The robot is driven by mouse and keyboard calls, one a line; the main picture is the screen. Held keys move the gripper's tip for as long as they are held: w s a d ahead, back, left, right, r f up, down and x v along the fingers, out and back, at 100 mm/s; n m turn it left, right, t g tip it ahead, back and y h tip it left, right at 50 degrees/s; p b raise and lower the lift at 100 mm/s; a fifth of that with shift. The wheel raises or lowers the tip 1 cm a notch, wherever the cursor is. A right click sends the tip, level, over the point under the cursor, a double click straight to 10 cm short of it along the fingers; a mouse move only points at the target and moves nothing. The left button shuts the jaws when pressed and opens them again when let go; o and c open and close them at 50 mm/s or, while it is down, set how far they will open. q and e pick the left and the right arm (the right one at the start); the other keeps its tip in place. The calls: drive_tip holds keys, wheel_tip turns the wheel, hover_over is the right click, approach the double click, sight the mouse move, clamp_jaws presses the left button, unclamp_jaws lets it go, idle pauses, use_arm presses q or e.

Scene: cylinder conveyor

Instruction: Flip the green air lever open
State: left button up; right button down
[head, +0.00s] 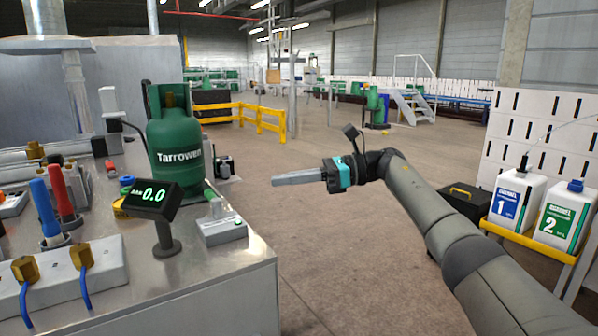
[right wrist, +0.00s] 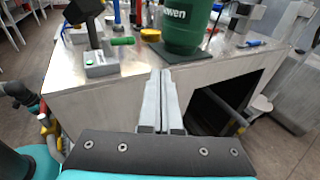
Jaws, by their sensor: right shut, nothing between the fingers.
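The green lever (head: 209,191) is a small handle behind a grey box on the steel bench, next to the Tarrowen cylinder. It also shows in the right wrist view (right wrist: 122,41). Its exact angle is hard to tell. My right gripper (head: 275,181) is shut and empty in the air, to the right of the bench and apart from the lever. In the right wrist view its closed fingers (right wrist: 161,74) point toward the bench edge, with the lever up and left of them. My left gripper cannot be made out in either view.
The grey box (head: 222,230) with a green light stands at the bench edge. The green cylinder (head: 173,140) and a display reading 0.0 (head: 152,197) stand close by. Several hand tools and fittings crowd the bench's left. Two white jugs (head: 515,197) stand at right.

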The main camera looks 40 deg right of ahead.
use_arm(q)
drive_tip(key=shift+s+f, duration=0.25)
drive_tip(key=shift+f, duration=0.5)
use_arm(e)
drive_tip(key=shift+s+d+r, duration=0.1)
drive_tip(key=shift+d+r, duration=0.1)
drive_tip(key=shift+d, duration=1.2)
use_arm(q)
drive_tip(key=shift+p, duration=0.3)
